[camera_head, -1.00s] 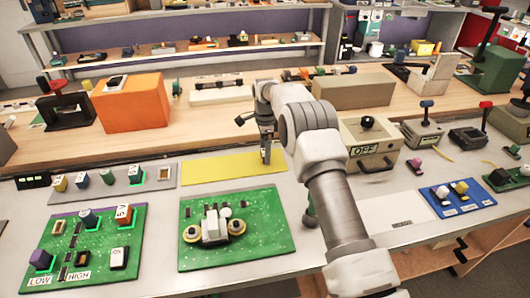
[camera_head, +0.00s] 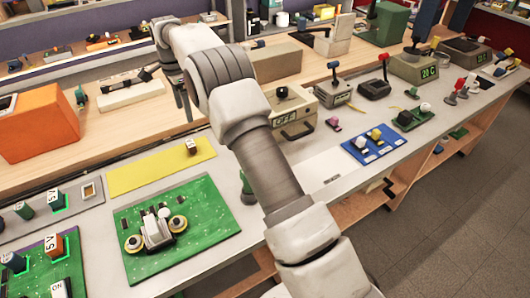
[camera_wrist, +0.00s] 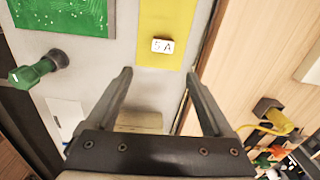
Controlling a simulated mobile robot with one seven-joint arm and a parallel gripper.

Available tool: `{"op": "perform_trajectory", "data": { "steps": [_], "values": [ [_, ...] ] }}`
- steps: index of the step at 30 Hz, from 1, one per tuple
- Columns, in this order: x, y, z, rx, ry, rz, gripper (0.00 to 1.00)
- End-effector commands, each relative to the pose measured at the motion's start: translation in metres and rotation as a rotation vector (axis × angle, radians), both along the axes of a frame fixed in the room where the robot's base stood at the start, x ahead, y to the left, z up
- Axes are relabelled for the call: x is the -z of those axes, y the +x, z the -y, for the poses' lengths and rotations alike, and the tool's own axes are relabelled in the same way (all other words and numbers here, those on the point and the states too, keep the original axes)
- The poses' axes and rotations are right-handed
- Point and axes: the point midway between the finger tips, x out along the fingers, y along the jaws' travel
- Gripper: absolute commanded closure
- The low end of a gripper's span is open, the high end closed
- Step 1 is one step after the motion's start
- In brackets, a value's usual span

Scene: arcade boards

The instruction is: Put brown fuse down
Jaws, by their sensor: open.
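The brown fuse (camera_head: 191,147) stands by itself on the yellow mat (camera_head: 140,178), near its right end. In the wrist view its white top marked 5A (camera_wrist: 163,46) faces the camera on the yellow mat (camera_wrist: 165,17). My gripper (camera_wrist: 158,75) is open with nothing between its fingers. It is apart from the fuse, which lies beyond the fingertips in the wrist view. In the head view my gripper (camera_head: 183,102) is raised behind the mat, and its fingers are seen from the side.
A green board (camera_head: 200,225) with a grey and yellow part lies in front of the mat. A beige box marked OFF (camera_head: 292,112) stands right of my arm. An orange block (camera_head: 38,125) stands at the left. A blue board (camera_head: 375,146) lies farther right.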

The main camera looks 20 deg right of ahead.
Motion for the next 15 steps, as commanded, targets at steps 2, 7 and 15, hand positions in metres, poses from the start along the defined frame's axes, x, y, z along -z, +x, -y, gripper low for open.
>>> {"op": "perform_trajectory", "data": {
  "steps": [2, 7, 15],
  "values": [
    [-0.029, -0.009, 0.009, -0.051, 0.003, 0.027, 0.14],
    [-0.08, -0.037, 0.027, -0.188, 0.001, 0.075, 0.14],
    [-0.145, -0.097, 0.056, -0.402, -0.02, 0.156, 0.14]
  ]
}}
